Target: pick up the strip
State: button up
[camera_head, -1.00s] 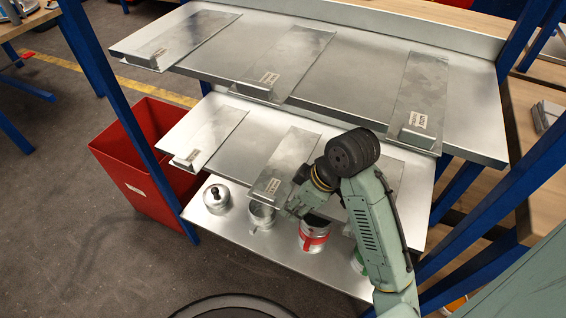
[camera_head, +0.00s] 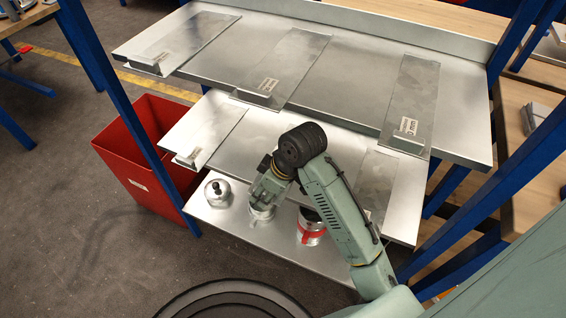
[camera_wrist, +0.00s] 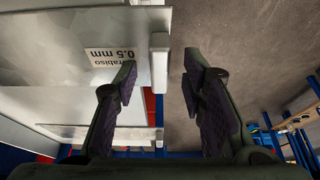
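Several flat grey metal strips with labelled front lips lie on the two upper shelves. In the wrist view, one strip (camera_wrist: 70,35) with a "0.5 mm" label shows close up at the left. Its pale end lip (camera_wrist: 159,62) lies between my two fingers, with a gap visible on the right side. My gripper (camera_wrist: 160,68) is open, and I cannot tell whether the left finger touches the strip. In the head view, my gripper (camera_head: 262,205) points down at the front of the middle shelf. My arm hides most of the strip there.
Three strips lie on the top shelf (camera_head: 345,80). On the middle shelf, one strip (camera_head: 208,135) lies left and another (camera_head: 374,185) right. A lidded metal can (camera_head: 218,192) and a red-banded can (camera_head: 310,232) stand on the bottom shelf. A red bin (camera_head: 140,160) stands left.

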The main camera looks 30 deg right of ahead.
grip_shut()
jog(key=shift+w+r, duration=0.1)
jog(key=shift+r, duration=0.05)
dwell(0.7)
